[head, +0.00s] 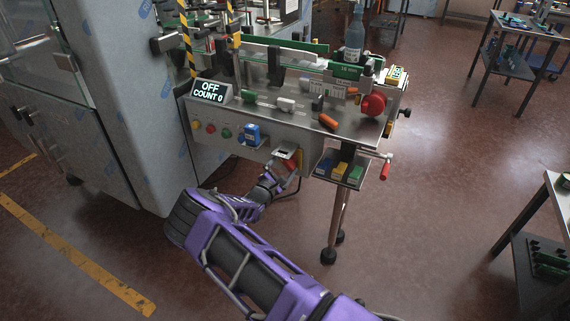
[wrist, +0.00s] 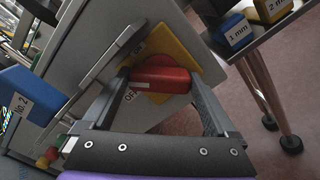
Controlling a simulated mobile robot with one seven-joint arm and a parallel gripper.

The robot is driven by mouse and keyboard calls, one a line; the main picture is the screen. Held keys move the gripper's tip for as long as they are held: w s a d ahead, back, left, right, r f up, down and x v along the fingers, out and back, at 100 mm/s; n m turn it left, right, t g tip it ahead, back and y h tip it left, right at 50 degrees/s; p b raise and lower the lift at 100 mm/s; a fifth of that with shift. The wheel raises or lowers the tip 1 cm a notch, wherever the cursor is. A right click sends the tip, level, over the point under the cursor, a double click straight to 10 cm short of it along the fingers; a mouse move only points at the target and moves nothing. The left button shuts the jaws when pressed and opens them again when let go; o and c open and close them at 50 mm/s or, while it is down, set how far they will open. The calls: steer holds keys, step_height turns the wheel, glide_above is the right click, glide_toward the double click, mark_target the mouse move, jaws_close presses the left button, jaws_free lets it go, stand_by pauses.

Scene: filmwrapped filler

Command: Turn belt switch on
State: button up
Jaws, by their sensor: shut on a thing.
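The belt switch is a red rotary knob (wrist: 162,78) on a yellow plate (wrist: 172,42), on the front panel of the machine. An OFF label (wrist: 130,95) is at the knob's left end, and another small label, probably ON, is above it. My gripper (wrist: 162,85) has a finger on each end of the red knob and is shut on it. In the head view my gripper (head: 285,170) reaches the switch from below and partly hides it. The display (head: 209,91) reads OFF, COUNT 0.
A blue block marked No. 2 (wrist: 30,95) juts from the panel left of the switch; several coloured buttons (head: 211,128) lie further left. A shelf with blue, yellow and green blocks (head: 340,170) is close on the right. A bottle (head: 354,35) stands on top.

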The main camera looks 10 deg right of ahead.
steer(key=m, duration=0.4)
steer(key=shift+m, duration=0.3)
steer(key=shift+f+m+p, duration=0.15)
steer(key=shift+m+p, duration=0.2)
steer(key=shift+m, duration=1.45)
steer(key=o, duration=1)
steer(key=shift+s, duration=0.1)
steer(key=v, duration=1.7)
steer(key=shift+s+a, duration=0.1)
